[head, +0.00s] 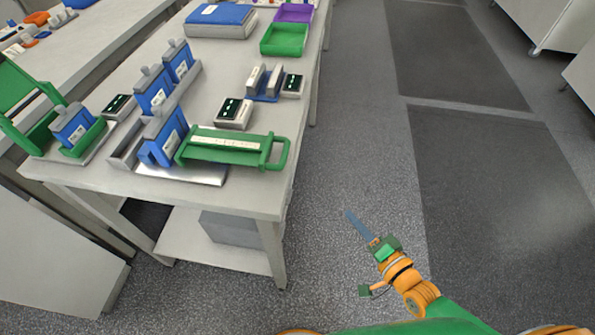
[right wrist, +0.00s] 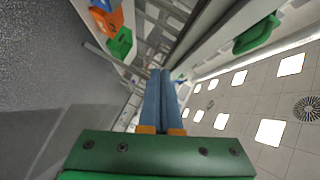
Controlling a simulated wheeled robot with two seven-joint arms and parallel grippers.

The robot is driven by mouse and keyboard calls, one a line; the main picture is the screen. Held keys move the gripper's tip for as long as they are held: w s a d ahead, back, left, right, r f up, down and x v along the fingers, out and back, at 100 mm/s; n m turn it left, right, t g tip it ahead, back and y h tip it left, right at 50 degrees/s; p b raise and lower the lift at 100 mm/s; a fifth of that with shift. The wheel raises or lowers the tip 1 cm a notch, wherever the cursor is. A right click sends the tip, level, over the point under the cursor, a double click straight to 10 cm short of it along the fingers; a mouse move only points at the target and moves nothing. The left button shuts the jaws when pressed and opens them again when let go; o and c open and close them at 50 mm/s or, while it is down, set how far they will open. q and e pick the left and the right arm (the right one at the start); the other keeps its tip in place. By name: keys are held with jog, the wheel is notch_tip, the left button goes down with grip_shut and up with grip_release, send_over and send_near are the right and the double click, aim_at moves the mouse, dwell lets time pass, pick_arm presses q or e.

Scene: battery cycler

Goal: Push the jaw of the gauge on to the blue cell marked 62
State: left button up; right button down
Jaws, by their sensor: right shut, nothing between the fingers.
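The green gauge (head: 228,149) with a pale scale strip and a loop handle at its right end lies along the table's front right. At its left end a blue cell (head: 163,140) stands on a metal plate (head: 185,174); I cannot tell whether the jaw touches it. Other blue cells stand behind (head: 153,90) and in a green cradle at the left (head: 75,128). The cell numbers are too small to read. My right gripper (head: 350,214) is shut and empty, out over the floor to the right of the table. Its blue fingers are together in the right wrist view (right wrist: 161,75).
The pale table (head: 245,200) has its right edge between the gauge and my right gripper. Small display boxes (head: 233,113) and a grey-and-blue stand (head: 264,82) sit behind the gauge. Green (head: 284,39) and purple (head: 294,13) trays are farther back. The floor aisle is clear.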

jog(key=a+r+m+t+y, duration=0.3)
jog(key=a+r+m, duration=0.15)
jog(key=r, duration=0.55)
pick_arm(q)
jog(key=shift+a+r+p, duration=0.1)
jog(key=shift+r+p, duration=0.45)
jog(key=shift+p, duration=0.6)
pick_arm(e)
jog(key=s+a+x, duration=0.1)
jog(key=a+x, duration=0.1)
jog(key=x, duration=0.9)
jog(key=shift+a+r, duration=0.15)
jog(key=shift+a, duration=0.2)
jog(key=shift+w+m, duration=0.1)
jog(key=shift+m, duration=0.15)
